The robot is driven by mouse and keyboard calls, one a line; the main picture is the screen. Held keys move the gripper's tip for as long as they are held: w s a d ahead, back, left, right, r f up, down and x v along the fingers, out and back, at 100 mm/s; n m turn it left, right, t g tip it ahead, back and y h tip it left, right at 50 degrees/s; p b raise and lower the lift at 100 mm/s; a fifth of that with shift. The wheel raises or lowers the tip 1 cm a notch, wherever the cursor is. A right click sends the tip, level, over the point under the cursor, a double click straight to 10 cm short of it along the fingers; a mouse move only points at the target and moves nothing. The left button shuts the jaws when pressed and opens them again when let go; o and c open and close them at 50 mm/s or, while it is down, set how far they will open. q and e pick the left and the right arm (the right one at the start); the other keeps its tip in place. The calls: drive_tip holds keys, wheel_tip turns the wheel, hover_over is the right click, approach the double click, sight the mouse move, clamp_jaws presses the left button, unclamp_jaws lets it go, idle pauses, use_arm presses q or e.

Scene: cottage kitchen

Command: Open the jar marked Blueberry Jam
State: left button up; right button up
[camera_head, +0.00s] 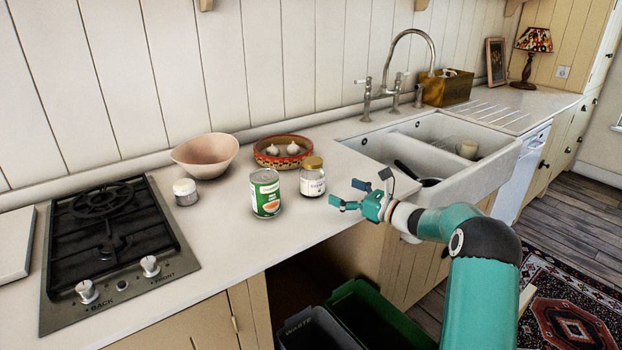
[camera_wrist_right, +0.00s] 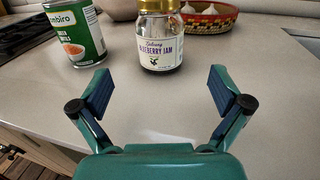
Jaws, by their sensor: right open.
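The Blueberry Jam jar (camera_head: 312,180) is a glass jar with a gold lid and a white label, standing upright on the counter. In the right wrist view the jar (camera_wrist_right: 160,38) is straight ahead, its label readable and the top of its lid cut off by the frame edge. My right gripper (camera_head: 345,194) is open and empty, just to the right of the jar and pointing at it. In the wrist view its two fingers (camera_wrist_right: 158,90) are spread wide, with the jar beyond them, not touching. My left gripper is not in view.
A green can (camera_head: 265,194) stands close left of the jar. A patterned bowl (camera_head: 270,154) with garlic is behind. A small white-lidded jar (camera_head: 185,192), a pink bowl (camera_head: 206,155) and a stove (camera_head: 112,245) are left. A sink (camera_head: 446,185) is right. Counter in front is clear.

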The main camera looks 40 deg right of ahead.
sight(322, 182)
drive_tip(key=w, duration=0.6)
drive_tip(key=shift+a+p, duration=0.35)
drive_tip(key=shift+p, duration=0.05)
drive_tip(key=shift+w+a+p, duration=0.15)
drive_tip(key=shift+w+p, duration=0.15)
drive_tip(key=shift+w, duration=1.05)
drive_tip(key=shift+w+a+p, duration=0.15)
drive_tip(key=shift+w+p, duration=0.15)
drive_tip(key=shift+w, duration=1.05)
drive_tip(key=c, duration=1.4)
drive_tip(key=shift+r, duration=0.1)
drive_tip(key=shift+r, duration=0.5)
wheel_tip(322, 182, up, 19)
drive_tip(key=p, duration=0.3)
drive_tip(key=shift+f, duration=0.1)
